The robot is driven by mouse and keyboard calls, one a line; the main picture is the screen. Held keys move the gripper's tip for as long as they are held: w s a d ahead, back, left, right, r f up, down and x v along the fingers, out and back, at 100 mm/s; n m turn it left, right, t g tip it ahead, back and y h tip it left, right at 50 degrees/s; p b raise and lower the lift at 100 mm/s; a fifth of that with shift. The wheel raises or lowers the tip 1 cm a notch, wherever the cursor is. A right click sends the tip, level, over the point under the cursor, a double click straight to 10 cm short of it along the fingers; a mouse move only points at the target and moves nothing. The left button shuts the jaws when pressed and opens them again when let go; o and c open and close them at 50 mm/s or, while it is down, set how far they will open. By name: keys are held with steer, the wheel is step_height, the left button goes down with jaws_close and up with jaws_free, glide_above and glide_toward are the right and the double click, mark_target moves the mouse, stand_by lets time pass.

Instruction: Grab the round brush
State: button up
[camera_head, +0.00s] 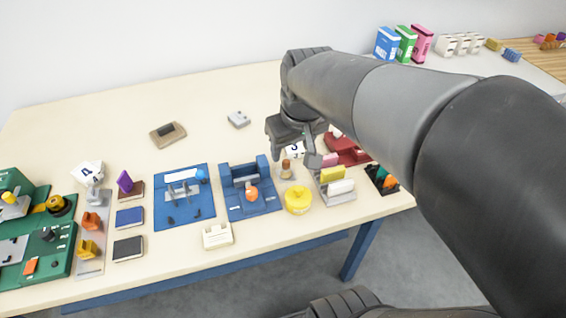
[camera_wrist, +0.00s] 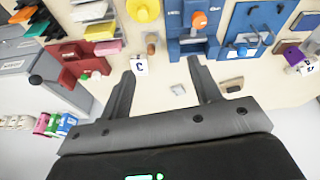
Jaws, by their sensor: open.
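The brush is apart from both fingers.
A yellow container (camera_head: 298,200) and a blue fixture (camera_head: 235,200) with an orange knob flank the brush. A white number card (camera_wrist: 138,67) lies near the left finger. A rack of coloured blocks (camera_head: 336,188) and a red fixture (camera_head: 350,150) are to the right. The table's back is mostly clear.

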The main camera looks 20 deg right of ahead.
steer(key=w+d+f+n+g, duration=0.1)
steer(key=w+f+g, duration=0.1)
steer(key=w+f, duration=0.3)
steer(key=n+g, duration=0.1)
steer(key=n, duration=0.1)
glide_above(286, 161)
steer(key=s, duration=0.1)
step_height(286, 161, down, 6)
steer(key=shift+r, duration=0.1)
steer(key=shift+w+d+f, duration=0.1)
steer(key=shift+w+f, duration=0.05)
steer(key=shift+f, duration=0.15)
step_height(286, 161, down, 6)
steer(key=shift+w+r, duration=0.1)
steer(key=f, duration=0.5)
steer(key=shift+w, duration=0.25)
steer(key=c, duration=1.1)
